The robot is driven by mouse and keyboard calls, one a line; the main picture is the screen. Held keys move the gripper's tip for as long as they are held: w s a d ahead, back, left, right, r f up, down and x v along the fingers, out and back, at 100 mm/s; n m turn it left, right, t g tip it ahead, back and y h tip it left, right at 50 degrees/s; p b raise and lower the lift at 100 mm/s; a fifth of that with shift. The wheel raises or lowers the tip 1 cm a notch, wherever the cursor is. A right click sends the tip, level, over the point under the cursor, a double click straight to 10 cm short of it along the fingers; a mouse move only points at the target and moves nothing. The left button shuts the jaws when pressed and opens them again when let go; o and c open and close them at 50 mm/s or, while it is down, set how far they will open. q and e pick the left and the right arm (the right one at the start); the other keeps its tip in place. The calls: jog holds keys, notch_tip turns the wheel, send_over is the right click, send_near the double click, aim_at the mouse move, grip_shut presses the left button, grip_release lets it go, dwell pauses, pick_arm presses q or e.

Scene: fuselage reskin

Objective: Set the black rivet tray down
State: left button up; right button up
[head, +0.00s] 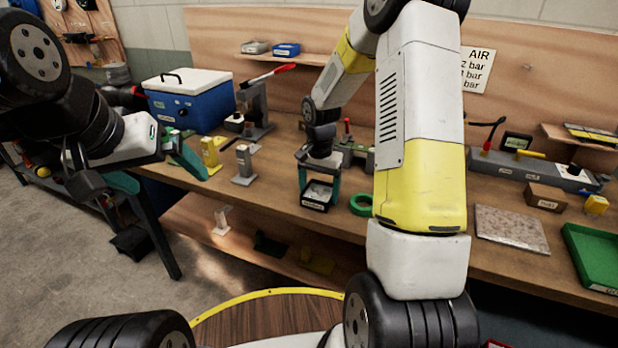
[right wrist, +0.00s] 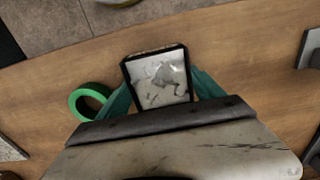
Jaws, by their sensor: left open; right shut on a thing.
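The black rivet tray (head: 317,196) is a small, dark-rimmed box with a pale label on its front and a light inside. My right gripper (head: 319,185) is shut on it, with teal fingers at its two sides, over the bench near the front edge. In the right wrist view the tray (right wrist: 157,78) sits between the teal fingertips, with grey rivet-like pieces in it. I cannot tell whether its bottom touches the bench. My left gripper (head: 155,170) is open and empty at the left, in front of the bench.
A green tape ring (head: 361,204) lies on the wooden bench just right of the tray. Yellow and grey stands (head: 243,166) are to its left, with a blue cooler (head: 187,100) behind. A speckled plate (head: 511,229) and green tray (head: 592,255) are at the right.

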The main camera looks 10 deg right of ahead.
jog(key=o, duration=1.6)
jog(key=shift+f, duration=0.1)
